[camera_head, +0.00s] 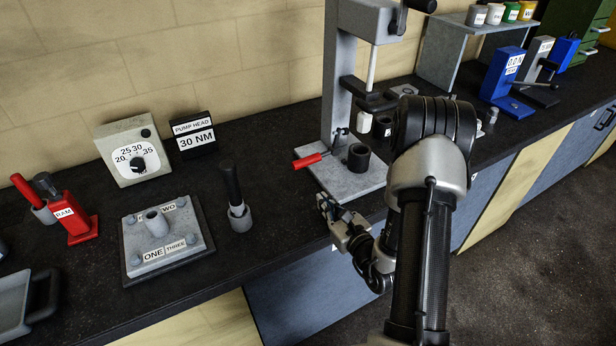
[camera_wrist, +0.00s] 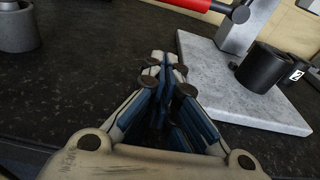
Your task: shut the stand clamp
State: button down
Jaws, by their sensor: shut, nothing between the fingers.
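The stand (camera_head: 340,80) is a grey press on a pale base plate (camera_head: 345,183), right of the middle in the head view. Its clamp has a red handle (camera_head: 307,161) that sticks out to the left over the plate's edge. The red handle also shows at the top of the wrist view (camera_wrist: 192,4). A dark round cup (camera_head: 358,157) stands on the plate and shows in the wrist view (camera_wrist: 261,67). My gripper (camera_head: 325,203) is shut and empty, at the near left edge of the plate, in front of the handle and apart from it.
A black-handled tool (camera_head: 236,195) stands in a grey holder to the left. A grey block labelled ONE, TWO, THREE (camera_head: 165,250) and a dial box (camera_head: 133,150) are further left. The black bench top between the holder and the plate is clear.

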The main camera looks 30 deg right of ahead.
aim_at(307, 194)
jog(key=shift+w, duration=0.1)
jog(key=w, duration=0.3)
jog(key=w+f+b, duration=0.1)
jog(key=w, duration=0.6)
jog(key=shift+a+f+b, duration=0.25)
jog(key=shift+b, duration=0.15)
jog(key=r, duration=0.1)
jog(key=s+r, duration=0.1)
jog(key=r, duration=0.1)
jog(key=shift+r, duration=0.5)
jog(key=shift+d, duration=0.1)
